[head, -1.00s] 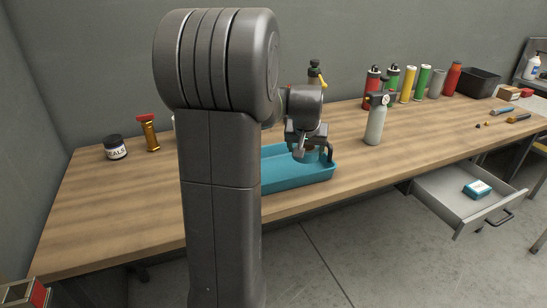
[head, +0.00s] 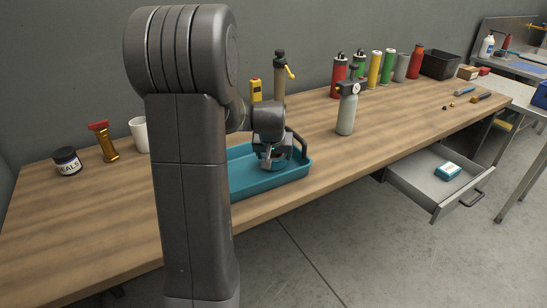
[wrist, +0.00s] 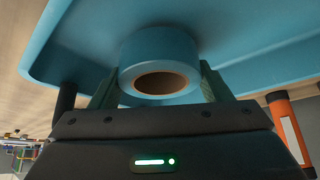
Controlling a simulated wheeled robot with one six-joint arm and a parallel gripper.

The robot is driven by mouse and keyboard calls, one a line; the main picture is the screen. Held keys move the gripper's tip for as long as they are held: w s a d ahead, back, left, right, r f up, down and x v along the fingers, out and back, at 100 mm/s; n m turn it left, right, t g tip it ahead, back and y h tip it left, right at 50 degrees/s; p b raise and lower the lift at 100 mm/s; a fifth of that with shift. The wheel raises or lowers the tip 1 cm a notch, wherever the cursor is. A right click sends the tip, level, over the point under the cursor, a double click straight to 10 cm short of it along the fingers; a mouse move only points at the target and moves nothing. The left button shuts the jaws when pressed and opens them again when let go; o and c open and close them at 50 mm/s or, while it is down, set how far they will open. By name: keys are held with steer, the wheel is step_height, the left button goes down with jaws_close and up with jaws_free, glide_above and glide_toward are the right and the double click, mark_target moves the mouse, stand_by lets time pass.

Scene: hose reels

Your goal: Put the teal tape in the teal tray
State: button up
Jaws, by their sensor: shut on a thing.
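The teal tape (wrist: 160,58), a roll with a brown core, sits between the fingers of my gripper (wrist: 160,88) in the wrist view. My gripper (head: 271,163) is shut on it. The teal tray (head: 245,187) lies on the bench in the head view, and my gripper is low over its right part. The tray (wrist: 255,30) fills the upper wrist view behind the tape. I cannot tell whether the tape touches the tray floor. In the head view the tape is mostly hidden by my gripper, and my arm hides the tray's left part.
A grey spray bottle (head: 346,115) stands right of the tray. A yellow device (head: 255,90) and a tan bottle (head: 280,75) stand behind it. The bench right of the tray is partly clear.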

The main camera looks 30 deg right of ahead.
steer(key=shift+f, duration=0.45)
steer(key=shift+f, duration=0.2)
steer(key=o, duration=1)
steer(key=shift+r, duration=0.1)
steer(key=shift+r, duration=0.2)
steer(key=v, duration=1.2)
steer(key=shift+f, duration=0.1)
